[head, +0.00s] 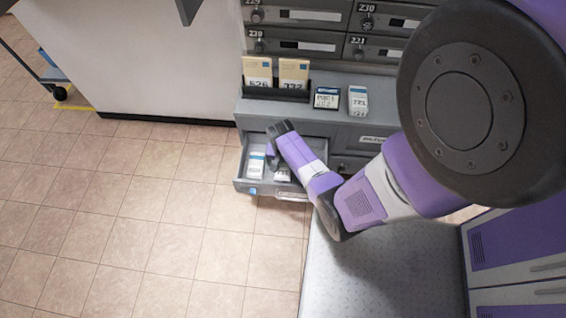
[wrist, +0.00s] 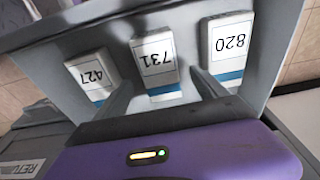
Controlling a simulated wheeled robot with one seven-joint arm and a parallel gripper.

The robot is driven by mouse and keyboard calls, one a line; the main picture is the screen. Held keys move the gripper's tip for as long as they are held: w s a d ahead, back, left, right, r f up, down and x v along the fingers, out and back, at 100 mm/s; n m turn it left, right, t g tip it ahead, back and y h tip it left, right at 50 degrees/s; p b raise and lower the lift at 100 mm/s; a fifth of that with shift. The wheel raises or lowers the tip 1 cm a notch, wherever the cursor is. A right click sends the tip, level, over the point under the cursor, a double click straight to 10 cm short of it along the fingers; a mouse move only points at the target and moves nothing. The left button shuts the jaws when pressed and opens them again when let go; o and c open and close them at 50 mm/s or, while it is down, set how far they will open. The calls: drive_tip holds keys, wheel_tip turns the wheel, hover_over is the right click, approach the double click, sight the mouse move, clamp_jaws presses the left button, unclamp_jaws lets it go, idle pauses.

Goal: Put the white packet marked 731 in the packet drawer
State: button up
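The white packet marked 731 (wrist: 157,62) stands in an open grey drawer, between the packets marked 427 (wrist: 92,75) and 820 (wrist: 229,48), in the wrist view. My gripper (wrist: 162,80) has one finger on each side of packet 731, with a narrow gap showing at each finger, so it looks open. In the head view the open drawer (head: 262,187) is under the counter, and my gripper (head: 274,162) reaches down into it.
On the counter (head: 345,80) stand two tan envelopes (head: 275,73) in a black holder, a small dark-framed card (head: 327,97) and another white packet (head: 358,100), its number unclear. A drawer labelled RETURN (wrist: 22,167) is beside the open one. Floor (head: 150,220) at left is clear.

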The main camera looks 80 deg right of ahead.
wheel_tip(320, 180, up, 8)
drive_tip(key=a+p, duration=0.1)
drive_tip(key=p, duration=0.2)
drive_tip(key=shift+f, duration=0.15)
idle(0.3)
